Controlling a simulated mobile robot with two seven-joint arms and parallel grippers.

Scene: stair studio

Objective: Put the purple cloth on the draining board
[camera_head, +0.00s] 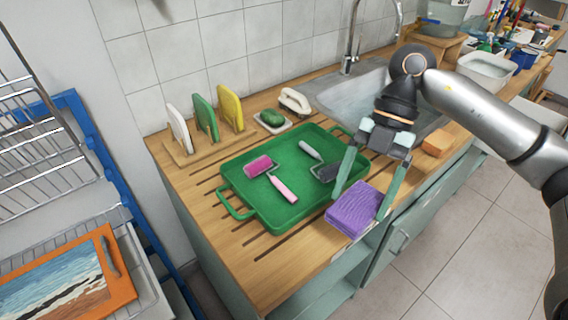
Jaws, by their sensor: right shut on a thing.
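The purple cloth (352,211) is a folded, ribbed stack at the counter's front edge, by the right corner of the green tray. My right gripper (366,190) comes down from above, with one finger on each side of the cloth, and is shut on it. Whether the cloth touches the surface below cannot be told. The draining board (276,261) is the wooden counter with dark grooves, left of the sink. The tray covers its middle. My left gripper is not in view.
Upright boards (205,117) stand in a rack behind, beside a green sponge (271,118) and a white brush (295,101). The sink (345,97) and an orange sponge (436,143) are at right. Bare wood shows along the front left.

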